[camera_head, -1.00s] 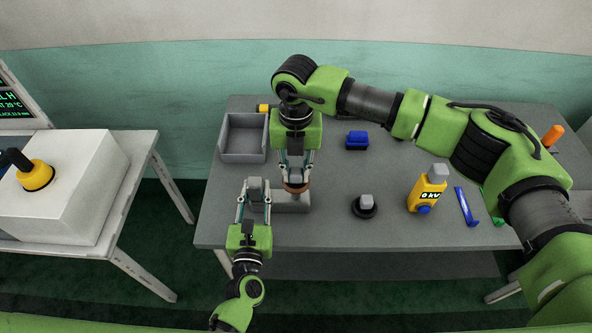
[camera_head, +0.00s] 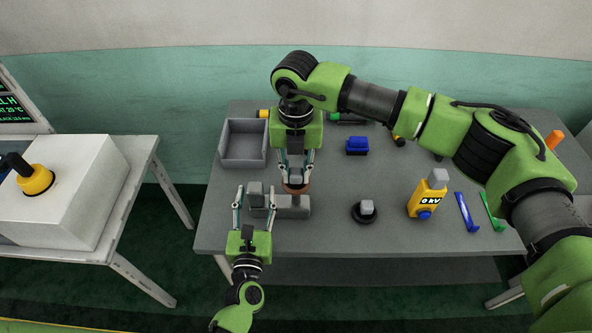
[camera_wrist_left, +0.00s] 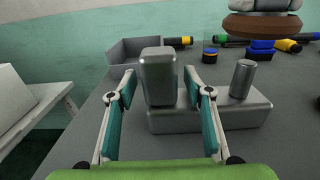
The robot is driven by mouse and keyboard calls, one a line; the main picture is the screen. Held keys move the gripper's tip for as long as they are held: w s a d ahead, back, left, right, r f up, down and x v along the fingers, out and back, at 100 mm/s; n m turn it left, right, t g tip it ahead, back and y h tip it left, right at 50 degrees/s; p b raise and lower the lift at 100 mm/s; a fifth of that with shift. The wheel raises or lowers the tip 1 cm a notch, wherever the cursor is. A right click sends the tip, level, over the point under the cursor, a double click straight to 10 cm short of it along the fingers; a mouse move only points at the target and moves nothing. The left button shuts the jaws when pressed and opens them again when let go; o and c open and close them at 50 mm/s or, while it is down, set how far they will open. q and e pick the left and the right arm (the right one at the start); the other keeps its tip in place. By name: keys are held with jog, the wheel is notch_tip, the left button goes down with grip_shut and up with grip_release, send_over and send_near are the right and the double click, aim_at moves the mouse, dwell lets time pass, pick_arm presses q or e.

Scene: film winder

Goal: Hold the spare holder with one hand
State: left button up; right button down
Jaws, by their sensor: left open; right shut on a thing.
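The spare holder (camera_head: 293,206) is a grey block near the front left of the table. In the left wrist view the holder (camera_wrist_left: 215,119) has a tall squared post (camera_wrist_left: 158,75) at its left and a thinner round post (camera_wrist_left: 243,78) at its right. My left gripper (camera_head: 254,193) is open, with its fingers on either side of the tall post; I cannot tell whether they touch it. My right gripper (camera_head: 296,174) is shut on a brown round part (camera_head: 297,188) with a grey top, held above the holder's right end.
A grey open bin (camera_head: 243,157) stands behind the holder. A white box (camera_head: 75,190) stands on the left table.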

pick_arm(q)
jog(key=s, duration=1.2)
